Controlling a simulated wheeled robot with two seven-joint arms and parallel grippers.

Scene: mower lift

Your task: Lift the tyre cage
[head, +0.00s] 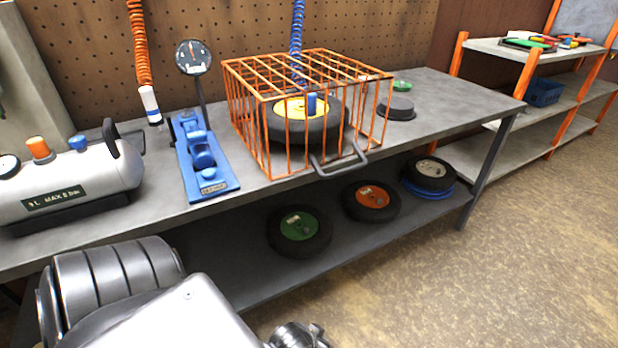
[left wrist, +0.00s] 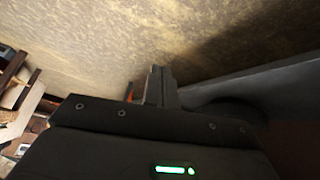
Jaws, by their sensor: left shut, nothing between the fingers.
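The tyre cage (head: 283,98) is an orange wire box with a grey handle (head: 339,162) low on its front side. It stands on the grey workbench in the head view, around a black tyre with a yellow hub (head: 300,107). A blue piece stands up at the hub. My left gripper (left wrist: 156,86) shows in the left wrist view, shut and empty, with the floor beyond it. It is apart from the cage, which is not visible in that view. My left gripper's fingers do not show in the head view. My right gripper is in neither view.
On the workbench (head: 440,97) stand a blue gauge stand (head: 200,155) and a silver air tank (head: 70,185), left of the cage. A dark round disc (head: 397,107) lies right of it. Three wheels lie on the lower shelf. Orange-posted shelving (head: 545,60) stands right; the floor (head: 500,250) before it is clear.

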